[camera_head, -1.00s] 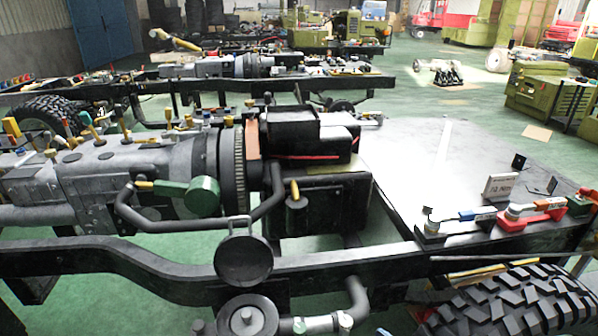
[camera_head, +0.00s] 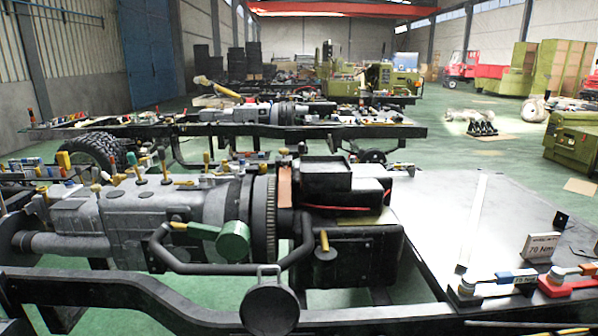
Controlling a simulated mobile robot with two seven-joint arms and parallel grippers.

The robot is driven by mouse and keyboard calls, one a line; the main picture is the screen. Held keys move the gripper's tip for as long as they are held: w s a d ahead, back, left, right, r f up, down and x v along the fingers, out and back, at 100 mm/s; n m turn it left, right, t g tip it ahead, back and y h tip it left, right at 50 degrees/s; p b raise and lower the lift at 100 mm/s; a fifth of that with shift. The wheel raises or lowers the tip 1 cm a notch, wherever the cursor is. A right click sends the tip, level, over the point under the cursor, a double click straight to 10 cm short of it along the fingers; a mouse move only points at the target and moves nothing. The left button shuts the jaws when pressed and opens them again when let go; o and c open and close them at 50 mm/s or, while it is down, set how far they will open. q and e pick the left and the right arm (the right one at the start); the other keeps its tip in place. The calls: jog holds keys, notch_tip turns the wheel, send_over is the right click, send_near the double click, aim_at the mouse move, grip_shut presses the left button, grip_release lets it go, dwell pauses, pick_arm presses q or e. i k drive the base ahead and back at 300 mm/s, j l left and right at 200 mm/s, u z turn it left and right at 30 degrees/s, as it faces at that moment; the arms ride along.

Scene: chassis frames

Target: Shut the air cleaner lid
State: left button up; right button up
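A round black disc with a raised rim and a small looped handle on top (camera_head: 271,305) stands upright at the bottom centre of the head view, in front of the near chassis rail. It looks like the air cleaner lid, standing open, though I cannot be sure. Its lower edge is near the picture's bottom edge. The air cleaner body under it is not in view. Neither of my grippers shows in the head view.
The near chassis rail (camera_head: 130,293) runs across the front. Behind it are the grey engine and gearbox (camera_head: 140,205), a bent black pipe (camera_head: 190,263) and a black box (camera_head: 345,255). A flat grey deck (camera_head: 455,220) with tools (camera_head: 570,282) lies at right.

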aim_at(270, 308)
jog(key=j+z, duration=0.35)
jog(key=j, duration=0.25)
jog(key=k+j+z, duration=0.15)
jog(key=j+z, duration=0.2)
jog(key=j, duration=0.2)
